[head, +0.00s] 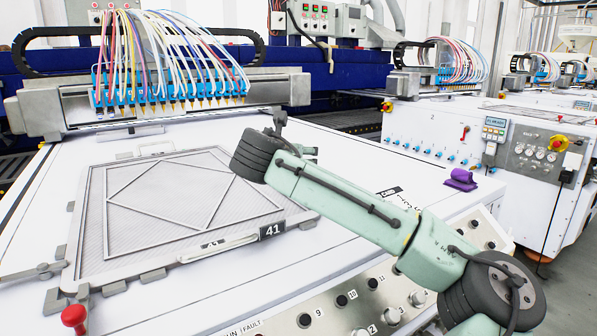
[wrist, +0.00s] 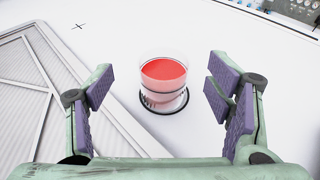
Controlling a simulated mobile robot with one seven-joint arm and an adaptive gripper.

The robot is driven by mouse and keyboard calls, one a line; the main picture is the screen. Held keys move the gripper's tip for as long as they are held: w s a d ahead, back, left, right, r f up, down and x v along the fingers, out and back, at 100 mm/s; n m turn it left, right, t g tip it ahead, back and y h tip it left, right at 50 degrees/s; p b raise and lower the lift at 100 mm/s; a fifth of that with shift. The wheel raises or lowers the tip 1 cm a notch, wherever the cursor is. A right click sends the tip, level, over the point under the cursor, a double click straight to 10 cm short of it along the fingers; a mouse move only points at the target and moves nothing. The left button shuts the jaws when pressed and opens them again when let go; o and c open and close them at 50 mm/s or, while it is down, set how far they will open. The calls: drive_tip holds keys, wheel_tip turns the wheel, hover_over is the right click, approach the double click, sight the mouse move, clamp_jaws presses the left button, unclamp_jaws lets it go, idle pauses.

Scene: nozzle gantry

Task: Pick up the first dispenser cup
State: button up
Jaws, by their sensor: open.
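A clear dispenser cup (wrist: 163,82) with red liquid stands upright in the wrist view, on a dark ring marked on the white surface. My gripper (wrist: 160,93) is open, with one purple-padded finger on each side of the picture. The cup shows between and a little beyond the fingers, and neither finger appears to touch it. In the head view my green arm reaches over the white table, and the cup is not visible there. The gripper's fingers are mostly hidden in that view.
A framed screen numbered 41 (head: 150,262) lies left of my arm. A nozzle gantry (head: 170,92) with coloured hoses stands behind it. A purple object (head: 461,180) sits at the table's right edge. A red knob (head: 74,317) is at front left. White surface around the cup is clear.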

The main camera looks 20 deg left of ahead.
drive_tip(key=shift+f+x, duration=0.15)
drive_tip(key=shift+x, duration=1.25)
drive_tip(key=shift+f+x, duration=0.15)
drive_tip(key=shift+x, duration=1.25)
drive_tip(key=shift+s+d, duration=0.1)
drive_tip(key=shift+d, duration=0.1)
drive_tip(key=shift+c, duration=0.5)
drive_tip(key=c, duration=1.2)
drive_tip(key=shift+r, duration=0.15)
drive_tip(key=shift+c, duration=1.1)
